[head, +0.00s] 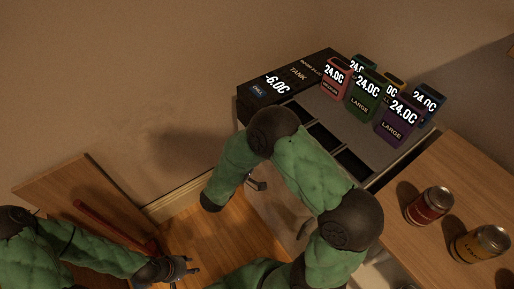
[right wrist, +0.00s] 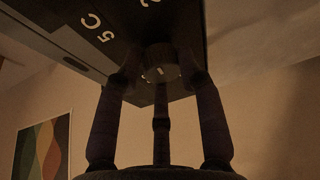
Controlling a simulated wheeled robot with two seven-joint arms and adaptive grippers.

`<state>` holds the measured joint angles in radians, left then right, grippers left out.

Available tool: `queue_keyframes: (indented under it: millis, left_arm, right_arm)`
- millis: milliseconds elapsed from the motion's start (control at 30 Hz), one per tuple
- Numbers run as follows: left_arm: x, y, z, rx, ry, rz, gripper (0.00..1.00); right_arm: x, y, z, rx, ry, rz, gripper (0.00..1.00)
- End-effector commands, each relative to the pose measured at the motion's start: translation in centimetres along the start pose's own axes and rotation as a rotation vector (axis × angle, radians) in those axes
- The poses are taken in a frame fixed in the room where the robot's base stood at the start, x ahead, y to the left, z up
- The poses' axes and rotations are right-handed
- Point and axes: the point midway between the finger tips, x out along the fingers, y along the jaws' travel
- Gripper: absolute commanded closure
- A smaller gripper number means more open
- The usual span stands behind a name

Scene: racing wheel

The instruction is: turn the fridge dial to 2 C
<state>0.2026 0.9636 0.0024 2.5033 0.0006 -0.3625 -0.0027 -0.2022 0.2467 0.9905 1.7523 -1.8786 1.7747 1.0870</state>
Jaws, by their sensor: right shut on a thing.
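The dark fridge unit (head: 275,86) stands at the back, with a lit -6.0C readout on its top. The dial (right wrist: 160,64) is a dark round knob on the unit's dark face, seen from below in the right wrist view. The marking 5C (right wrist: 90,28) shows to its left, and part of another marking shows at the top edge. My right gripper (right wrist: 160,85) has its fingers closed around the dial. In the head view I cannot make out this gripper clearly. My left gripper (head: 180,269) is low at the left, far from the unit; its jaw state is unclear.
Several coloured boxes reading 24.0C, such as the green box (head: 366,95), stand on the grey top. A wooden counter (head: 460,165) at the right holds a red can (head: 429,206) and a yellow can (head: 480,243). A red bar (head: 110,225) lies near my left arm.

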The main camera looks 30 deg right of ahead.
Motion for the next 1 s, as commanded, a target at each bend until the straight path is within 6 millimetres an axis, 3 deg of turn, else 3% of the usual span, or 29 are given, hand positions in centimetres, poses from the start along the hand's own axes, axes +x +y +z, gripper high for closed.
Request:
queue_keyframes:
  millis: [33, 400, 433, 500, 833, 1000]
  left_arm:
    - [0.1, 0.0, 0.0, 0.000, 0.000, 0.000, 0.60]
    - [0.1, 0.0, 0.0, 0.000, 0.000, 0.000, 0.60]
    - [0.1, 0.0, 0.0, 0.000, 0.000, 0.000, 0.60]
    - [0.1, 0.0, 0.0, 0.000, 0.000, 0.000, 0.60]
    - [0.0, 0.0, 0.0, 0.000, 0.000, 0.000, 0.60]
    - [0.0, 0.0, 0.0, 0.000, 0.000, 0.000, 0.60]
  right_arm:
    - [-0.1, -0.7, -0.2, -0.004, 0.012, -0.011, 0.95]
    - [-0.1, -0.6, -0.2, 0.002, 0.012, -0.009, 0.95]
    - [-0.1, -0.6, -0.2, 0.002, 0.012, -0.009, 0.57]
    - [-0.1, -0.6, -0.2, 0.002, 0.012, -0.008, 0.42]
    - [-0.1, -0.2, -0.2, 0.006, 0.006, -0.005, 0.42]
    - [-1.4, -0.2, -0.3, 0.007, 0.010, -0.004, 0.42]
